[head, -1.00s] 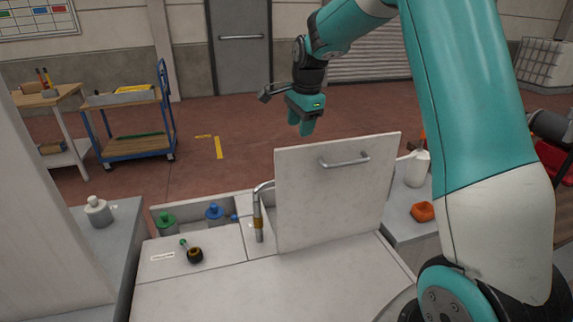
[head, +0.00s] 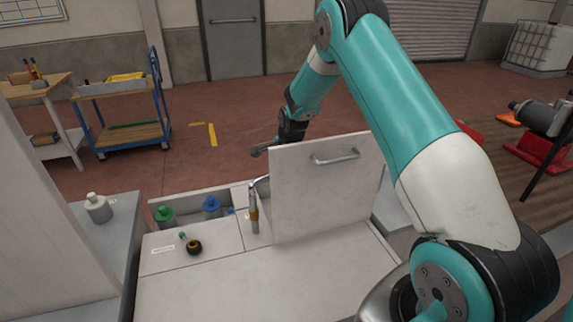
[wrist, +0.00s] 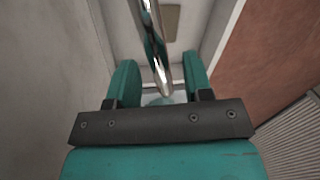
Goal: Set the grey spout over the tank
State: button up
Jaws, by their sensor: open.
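The grey spout (head: 254,208) is a bent metal pipe with a brass-coloured band, standing beside the raised white lid (head: 325,190) in the head view. Its upper end bends behind the lid. In the wrist view a shiny grey pipe (wrist: 153,45), which looks like the spout, comes down between the fingers. My gripper (wrist: 160,68) is open, with one teal finger on each side of the pipe; I cannot tell whether either touches it. The lid hides the fingers in the head view. The tank is hidden there; pale walls (wrist: 55,70) surround the gripper in the wrist view.
A green-capped bottle (head: 165,216) and a blue-capped bottle (head: 212,207) sit in a recess left of the spout. A white bottle (head: 98,208) stands on the left counter. The front worktop is clear.

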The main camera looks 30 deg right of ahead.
jog(key=shift+f, duration=0.1)
grip_shut()
jog(key=shift+s+a+m+b, duration=0.1)
jog(key=shift+s+m+b, duration=0.3)
jog(key=shift+s+m, duration=0.35)
grip_release()
notch_tip(320, 180, up, 20)
jog(key=b, duration=0.5)
jog(key=shift+c, duration=0.2)
